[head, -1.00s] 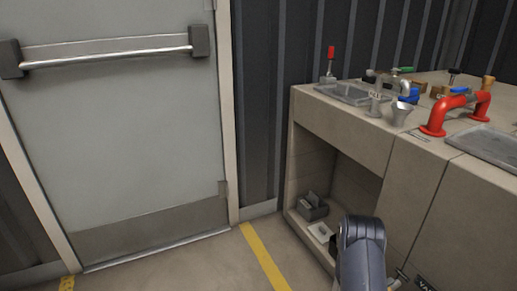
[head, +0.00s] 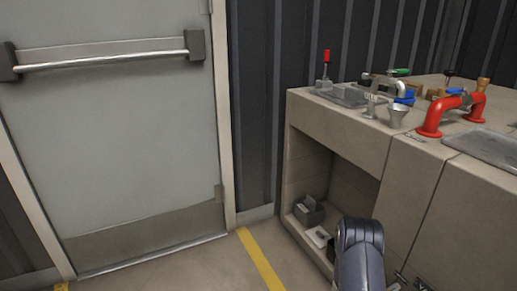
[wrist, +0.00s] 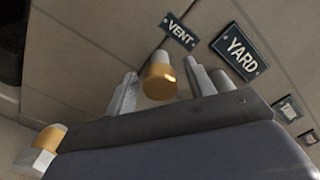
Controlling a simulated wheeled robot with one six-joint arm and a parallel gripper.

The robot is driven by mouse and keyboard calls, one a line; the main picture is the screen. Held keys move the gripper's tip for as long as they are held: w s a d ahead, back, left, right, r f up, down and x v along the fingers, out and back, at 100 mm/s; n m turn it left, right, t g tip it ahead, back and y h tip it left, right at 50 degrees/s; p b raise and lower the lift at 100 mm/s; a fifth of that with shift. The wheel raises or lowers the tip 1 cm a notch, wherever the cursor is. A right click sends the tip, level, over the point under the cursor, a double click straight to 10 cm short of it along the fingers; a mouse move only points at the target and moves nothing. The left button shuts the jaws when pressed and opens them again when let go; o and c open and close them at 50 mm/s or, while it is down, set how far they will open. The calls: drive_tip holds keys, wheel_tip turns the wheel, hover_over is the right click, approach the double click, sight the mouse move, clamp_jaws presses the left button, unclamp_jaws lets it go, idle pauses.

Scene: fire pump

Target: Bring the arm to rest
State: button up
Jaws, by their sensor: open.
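My gripper (wrist: 165,88) shows in the wrist view with its two pale fingers apart. A brass-and-white knob (wrist: 160,76) shows between the fingers; I cannot tell whether they touch it. Behind is the tan front of the bench, with a VENT label (wrist: 179,33) and a YARD label (wrist: 239,54). In the head view my dark arm link stands low in front of the bench (head: 345,124), and my gripper is hidden there.
A second brass-and-white knob (wrist: 43,150) is at lower left in the wrist view. The bench top carries a red pipe (head: 450,112), a metal cup (head: 397,117) and a red-handled lever (head: 325,68). A grey door (head: 115,140) is at left. An open shelf holds a grey box (head: 308,212).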

drive_tip(key=m, duration=0.4)
drive_tip(key=shift+m+b, duration=0.3)
drive_tip(key=shift+m, duration=2.3)
